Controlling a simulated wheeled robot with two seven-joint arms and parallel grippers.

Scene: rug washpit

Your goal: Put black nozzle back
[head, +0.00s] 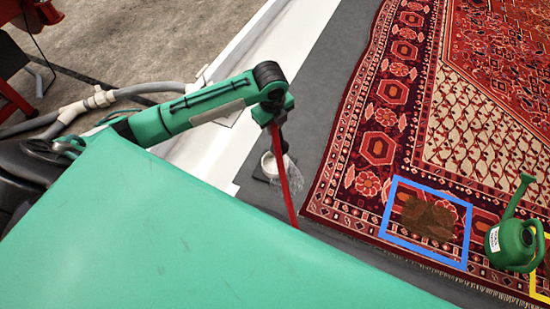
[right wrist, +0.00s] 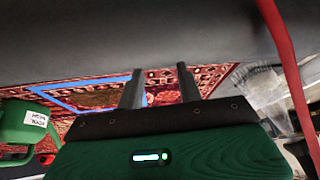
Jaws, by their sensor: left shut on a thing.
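My left arm reaches in from the left in the head view. Its gripper (head: 281,130) is small and partly hidden by the wrist, shut on a dark piece that looks like the black nozzle (head: 285,147). A clear, fan-like shape shows just below it. Behind and left of it, a white round cup (head: 269,165) stands on a dark square base on the grey strip. I cannot tell whether nozzle and cup touch. My right gripper (right wrist: 160,88) is open, with nothing visible between its fingers; it is hidden in the head view.
A red strip (head: 287,185) hangs beside the left gripper. A patterned rug (head: 385,95) fills the right, with a blue frame (head: 424,254) around a brown stain. A green watering can (head: 512,245) stands on the rug. A grey hose (head: 125,92) runs at the left.

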